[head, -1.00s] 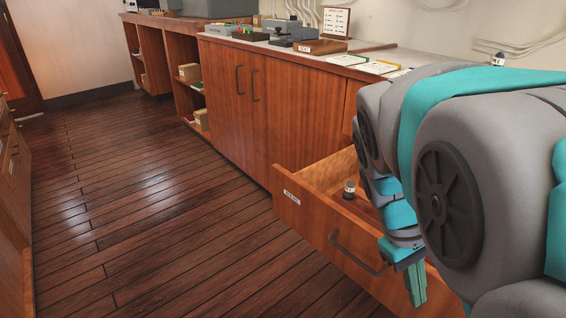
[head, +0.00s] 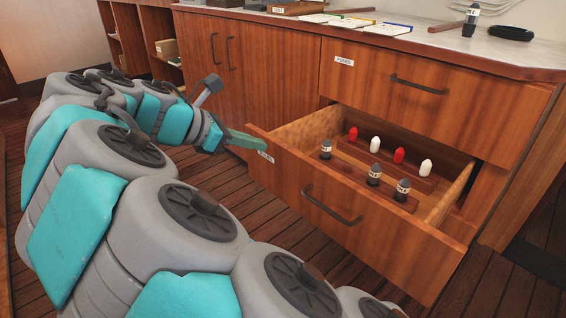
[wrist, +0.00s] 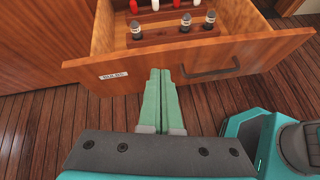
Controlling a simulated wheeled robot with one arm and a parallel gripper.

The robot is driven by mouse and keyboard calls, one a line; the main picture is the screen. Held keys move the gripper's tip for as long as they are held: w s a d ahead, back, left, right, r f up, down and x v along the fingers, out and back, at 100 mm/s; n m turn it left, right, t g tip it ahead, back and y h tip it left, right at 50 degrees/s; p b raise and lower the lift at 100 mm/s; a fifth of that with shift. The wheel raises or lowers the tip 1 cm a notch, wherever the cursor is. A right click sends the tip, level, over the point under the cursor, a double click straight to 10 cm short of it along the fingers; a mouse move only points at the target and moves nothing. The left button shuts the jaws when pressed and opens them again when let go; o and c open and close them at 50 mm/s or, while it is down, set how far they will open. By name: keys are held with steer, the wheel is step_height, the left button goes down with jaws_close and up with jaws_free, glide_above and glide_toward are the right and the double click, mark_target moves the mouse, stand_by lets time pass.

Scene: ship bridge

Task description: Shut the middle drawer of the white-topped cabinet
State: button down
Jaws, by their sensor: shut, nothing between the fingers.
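The white-topped cabinet (head: 415,42) has an open wooden drawer (head: 380,245), pulled well out below a shut upper drawer (head: 420,95). The open drawer has a dark bar handle (head: 332,207) and a small white label; its front also shows in the wrist view (wrist: 140,68). Several small dark, red and white items stand inside it. My gripper (head: 263,144) is shut and empty, its green fingers at the label end of the drawer front. In the wrist view the fingertips (wrist: 160,72) are at the front face, between label and handle; I cannot tell whether they touch.
Cabinet doors (head: 226,70) with two vertical handles are shut left of the drawers. A dark bottle-like item (head: 470,20) and a black oval object (head: 510,33) are on the top. Wooden floor shows in front of the drawer.

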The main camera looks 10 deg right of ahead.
steer(key=a+f+n+t, duration=0.1)
steer(key=a+f+n, duration=0.15)
steer(key=a, duration=0.25)
steer(key=b, duration=0.2)
glide_toward(283, 150)
steer(key=shift+n, duration=0.35)
steer(key=x, duration=0.5)
steer(key=shift+s+f, duration=0.15)
steer(key=shift+f, duration=0.3)
steer(key=shift+w+d, duration=0.35)
steer(key=shift+d, duration=0.2)
